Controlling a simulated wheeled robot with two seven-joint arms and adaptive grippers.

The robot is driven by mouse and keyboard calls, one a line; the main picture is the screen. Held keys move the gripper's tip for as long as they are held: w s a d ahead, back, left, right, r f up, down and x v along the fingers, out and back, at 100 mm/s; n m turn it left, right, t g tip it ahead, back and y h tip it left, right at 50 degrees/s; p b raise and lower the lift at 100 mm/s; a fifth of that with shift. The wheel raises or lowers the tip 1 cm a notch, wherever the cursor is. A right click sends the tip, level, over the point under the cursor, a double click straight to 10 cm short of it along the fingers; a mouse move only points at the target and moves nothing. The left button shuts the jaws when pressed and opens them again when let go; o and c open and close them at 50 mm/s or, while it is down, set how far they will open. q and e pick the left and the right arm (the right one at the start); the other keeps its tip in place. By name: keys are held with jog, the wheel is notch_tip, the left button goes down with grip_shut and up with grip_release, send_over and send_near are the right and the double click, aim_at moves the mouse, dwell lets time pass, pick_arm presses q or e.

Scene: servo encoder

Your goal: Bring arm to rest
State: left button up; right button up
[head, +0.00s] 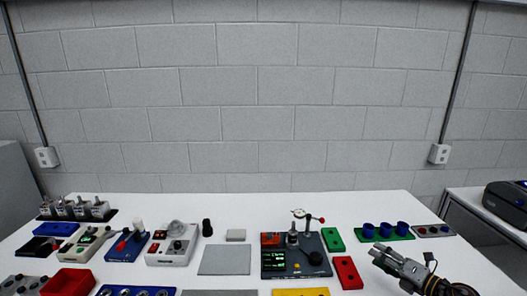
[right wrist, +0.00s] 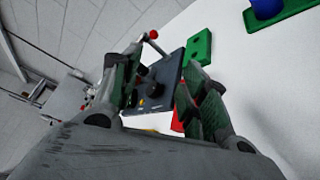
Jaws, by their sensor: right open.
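My right gripper (head: 384,256) reaches in from the lower right in the head view, above the right part of the white table. It is open and empty; its two fingers stand apart in the right wrist view (right wrist: 165,90). To its left is a dark test station (head: 285,275) with a green display, a dial gauge and a black knob. Between the fingers in the right wrist view, part of this station (right wrist: 155,92) shows. A red block (head: 347,272) lies just left of the gripper. My left gripper is not in view.
A green tray with blue cups (head: 372,239) stands behind the gripper, with a green block (head: 333,240) to its left. A grey mat (head: 224,260) lies mid-table. Several devices and a red bin (head: 68,283) crowd the left. The table's right edge is fairly clear.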

jog(key=s+a+f+m+g+h, duration=0.25)
jog(key=s+f+m+h, duration=0.35)
jog(key=m, duration=0.6)
jog(key=s+a+f+m+g+h, duration=0.1)
jog(key=s+a+f+m+h, duration=0.3)
jog(key=s+m, duration=0.55)
jog(key=s+a+f+m+g+y, duration=0.25)
jog(key=s+a+m+g, duration=0.4)
jog(key=s+a, duration=0.45)
jog(key=s+d+f+g, duration=0.1)
jog(key=s+f, duration=0.1)
jog(key=f, duration=1.4)
jog(key=s+f+g, duration=0.1)
jog(key=s+f, duration=0.1)
jog(key=f, duration=1.4)
jog(key=s+d+f, duration=0.2)
jog(key=s+f, duration=0.8)
jog(key=s, duration=0.1)
jog(key=s+d+f+g, duration=0.1)
jog(key=s+d+f, duration=0.1)
jog(key=s+f, duration=0.8)
jog(key=shift+s+d+f+n, duration=0.25)
jog(key=shift+s+n, duration=0.15)
jog(key=shift+s, duration=0.25)
